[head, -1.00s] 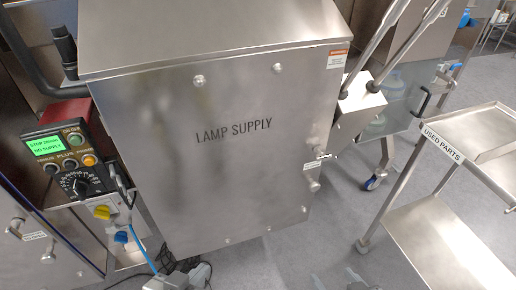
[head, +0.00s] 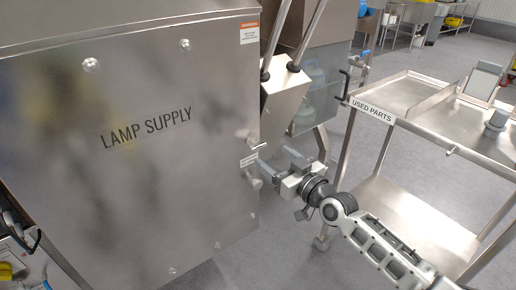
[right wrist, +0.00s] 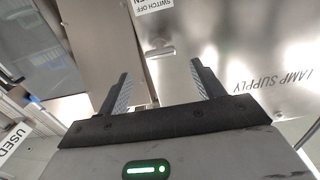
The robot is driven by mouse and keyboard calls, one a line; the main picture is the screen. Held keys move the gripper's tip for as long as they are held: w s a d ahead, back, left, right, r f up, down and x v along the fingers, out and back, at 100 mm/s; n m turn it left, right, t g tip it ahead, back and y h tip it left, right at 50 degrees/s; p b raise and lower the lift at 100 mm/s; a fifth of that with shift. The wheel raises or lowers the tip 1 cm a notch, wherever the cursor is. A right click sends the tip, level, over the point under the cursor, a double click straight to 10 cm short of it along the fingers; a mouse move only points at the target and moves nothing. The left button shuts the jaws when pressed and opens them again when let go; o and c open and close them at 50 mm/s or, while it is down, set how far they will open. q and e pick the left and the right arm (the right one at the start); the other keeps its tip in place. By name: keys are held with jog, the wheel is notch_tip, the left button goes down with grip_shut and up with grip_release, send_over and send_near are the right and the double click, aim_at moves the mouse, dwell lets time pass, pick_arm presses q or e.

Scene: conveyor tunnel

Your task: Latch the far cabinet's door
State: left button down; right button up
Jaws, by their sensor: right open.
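The steel cabinet door marked LAMP SUPPLY (head: 140,170) fills the left of the head view and looks closed. My right gripper (head: 272,168) is open just right of these knobs. Nothing is held. I cannot tell whether the fingers touch anything. My left gripper is out of view.
A steel trolley labelled USED PARTS (head: 372,108) stands on the right, close to my right arm. A steel box with two rods (head: 284,100) is behind the door's right edge. Grey floor (head: 250,262) is open below.

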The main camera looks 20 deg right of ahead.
aim_at(260, 147)
jog(key=b+x, duration=0.1)
jog(key=x, duration=0.5)
jog(key=shift+w+f, duration=0.1)
jog(key=shift+w, duration=0.1)
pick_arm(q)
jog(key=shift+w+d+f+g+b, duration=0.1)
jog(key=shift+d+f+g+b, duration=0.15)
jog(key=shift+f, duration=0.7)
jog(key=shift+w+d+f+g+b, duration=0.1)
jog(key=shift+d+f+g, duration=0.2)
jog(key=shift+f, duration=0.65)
pick_arm(e)
jog(key=shift+w+a, duration=0.3)
jog(key=shift+w, duration=0.35)
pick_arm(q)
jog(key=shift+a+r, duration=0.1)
pick_arm(e)
jog(key=c, duration=1)
